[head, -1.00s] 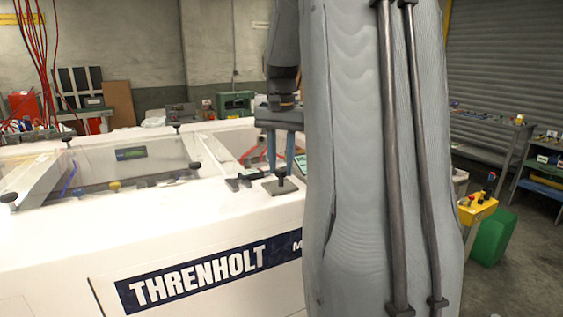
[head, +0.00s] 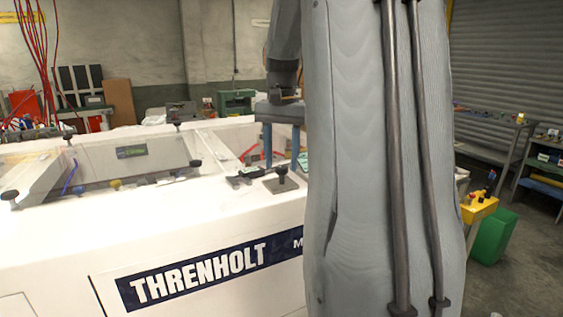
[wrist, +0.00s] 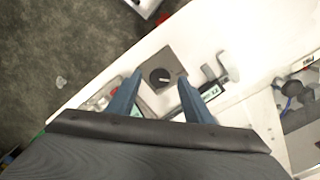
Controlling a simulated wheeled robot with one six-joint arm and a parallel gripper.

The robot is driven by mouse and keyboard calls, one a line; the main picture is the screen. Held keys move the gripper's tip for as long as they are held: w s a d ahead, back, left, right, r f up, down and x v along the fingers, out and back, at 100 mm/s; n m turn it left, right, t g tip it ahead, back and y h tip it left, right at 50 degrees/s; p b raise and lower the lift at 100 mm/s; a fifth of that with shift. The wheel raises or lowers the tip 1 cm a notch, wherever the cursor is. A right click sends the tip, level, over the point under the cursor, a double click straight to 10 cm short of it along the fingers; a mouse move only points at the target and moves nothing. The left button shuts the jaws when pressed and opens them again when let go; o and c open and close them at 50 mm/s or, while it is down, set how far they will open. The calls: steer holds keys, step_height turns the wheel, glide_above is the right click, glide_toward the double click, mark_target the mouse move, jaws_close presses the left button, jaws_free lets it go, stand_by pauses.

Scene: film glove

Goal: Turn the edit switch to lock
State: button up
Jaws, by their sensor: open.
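The edit switch is a black round knob (head: 282,172) on a grey square plate (head: 282,186), on the white machine top. In the wrist view the knob (wrist: 160,76) shows a pale pointer mark toward its lower right; the plate (wrist: 176,58) has no lettering I can read. My gripper (head: 281,160) is open and empty. Its two blue fingers point down just above and behind the knob in the head view. In the wrist view the fingertips (wrist: 160,80) lie on either side of the knob, apart from it.
A black handle or clamp (head: 246,174) sits just left of the plate. A green-screened panel (head: 303,162) lies to its right, partly hidden by my arm. An open recess (head: 130,172) with several small knobs is at left. A yellow box (head: 478,208) stands at right.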

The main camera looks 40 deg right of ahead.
mark_target(282, 167)
step_height(282, 167, up, 6)
steer(key=shift+r+b, duration=0.1)
steer(key=shift+b, duration=0.85)
steer(key=shift+r, duration=0.4)
steer(key=shift+s, duration=0.1)
